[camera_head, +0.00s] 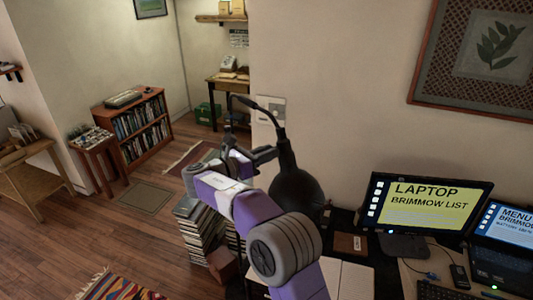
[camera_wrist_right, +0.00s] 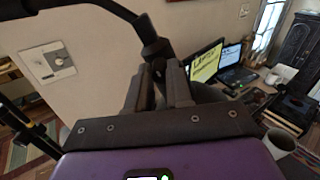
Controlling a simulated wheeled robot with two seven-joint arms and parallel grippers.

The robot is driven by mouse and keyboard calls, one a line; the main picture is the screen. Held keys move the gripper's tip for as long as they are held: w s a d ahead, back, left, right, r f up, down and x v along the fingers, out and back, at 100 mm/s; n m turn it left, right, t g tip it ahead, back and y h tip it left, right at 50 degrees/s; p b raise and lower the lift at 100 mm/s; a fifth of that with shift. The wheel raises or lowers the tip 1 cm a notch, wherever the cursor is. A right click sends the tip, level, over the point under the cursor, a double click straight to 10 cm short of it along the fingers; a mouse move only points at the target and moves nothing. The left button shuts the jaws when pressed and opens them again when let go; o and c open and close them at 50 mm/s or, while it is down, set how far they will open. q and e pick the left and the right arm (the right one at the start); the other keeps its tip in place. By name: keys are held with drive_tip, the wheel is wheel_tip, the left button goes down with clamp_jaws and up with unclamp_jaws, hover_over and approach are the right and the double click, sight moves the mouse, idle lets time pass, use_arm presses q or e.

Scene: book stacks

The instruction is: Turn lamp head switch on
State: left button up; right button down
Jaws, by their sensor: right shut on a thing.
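A black lamp (camera_head: 283,135) with a thin curved neck and a wide dark rounded lower part stands by the wall in the head view. In the right wrist view its dark neck (camera_wrist_right: 122,12) bends down to a joint (camera_wrist_right: 155,44) just ahead of my fingers. My right gripper (camera_head: 240,143), on the purple and grey arm, is up at the lamp. In the right wrist view the right gripper (camera_wrist_right: 160,82) has its two dark fingers closed on a dark lamp part between them. The switch itself cannot be made out. My left gripper is not in view.
A pale wall plate (camera_head: 270,109) is on the wall behind the lamp. A desk with a monitor (camera_head: 424,212) and a laptop (camera_head: 506,235) is at right. A book stack (camera_head: 200,232) stands on the floor. A white mug (camera_wrist_right: 279,142) is at lower right in the wrist view.

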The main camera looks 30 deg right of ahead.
drive_tip(key=shift+s+m+t+b, duration=0.15)
drive_tip(key=shift+m+b, duration=1.6)
drive_tip(key=shift+m, duration=2.55)
drive_tip(key=shift+m+t+b, duration=0.15)
drive_tip(key=shift+m+b, duration=1.6)
drive_tip(key=shift+m, duration=2.55)
drive_tip(key=shift+r, duration=0.15)
drive_tip(key=c, duration=1)
unclamp_jaws()
drive_tip(key=a, duration=0.5)
drive_tip(key=s+a, duration=0.1)
drive_tip(key=a, duration=0.1)
drive_tip(key=shift+a, duration=0.25)
